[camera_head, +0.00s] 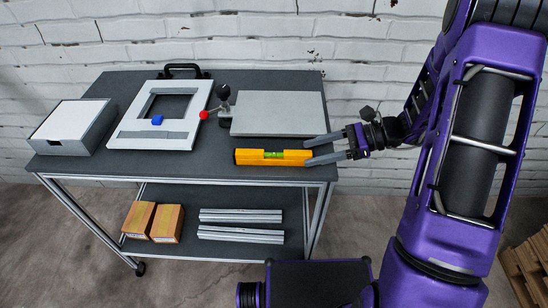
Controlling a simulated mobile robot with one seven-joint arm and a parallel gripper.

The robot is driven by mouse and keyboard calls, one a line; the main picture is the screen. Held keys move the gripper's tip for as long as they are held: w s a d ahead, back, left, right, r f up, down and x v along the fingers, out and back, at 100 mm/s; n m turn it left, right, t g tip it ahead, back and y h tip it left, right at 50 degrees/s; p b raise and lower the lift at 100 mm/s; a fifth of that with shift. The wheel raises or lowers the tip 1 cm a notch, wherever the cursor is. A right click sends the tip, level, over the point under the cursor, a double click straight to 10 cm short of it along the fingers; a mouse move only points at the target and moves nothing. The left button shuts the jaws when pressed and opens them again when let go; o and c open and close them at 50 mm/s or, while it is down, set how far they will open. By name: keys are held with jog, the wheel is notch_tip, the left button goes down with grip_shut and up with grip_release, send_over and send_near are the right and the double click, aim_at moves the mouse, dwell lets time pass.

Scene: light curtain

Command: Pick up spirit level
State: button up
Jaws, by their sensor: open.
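The yellow spirit level (255,157) with a green vial lies flat near the front right edge of the dark table top. My gripper (308,151) reaches in from the right at the level's right end. Its two fingers are apart, one toward the back side and one toward the front side of that end. I cannot tell whether the fingers touch the level or how high they are above the table.
A grey flat plate (278,112) lies just behind the level. The lower shelf holds brown boxes (166,224) and metal profiles (240,234).

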aim_at(283, 157)
jog(key=x, duration=0.8)
jog(key=shift+w+a+r+b, duration=0.15)
jog(key=shift+w+a+b, duration=0.05)
jog(key=shift+a+b, duration=0.1)
grip_shut()
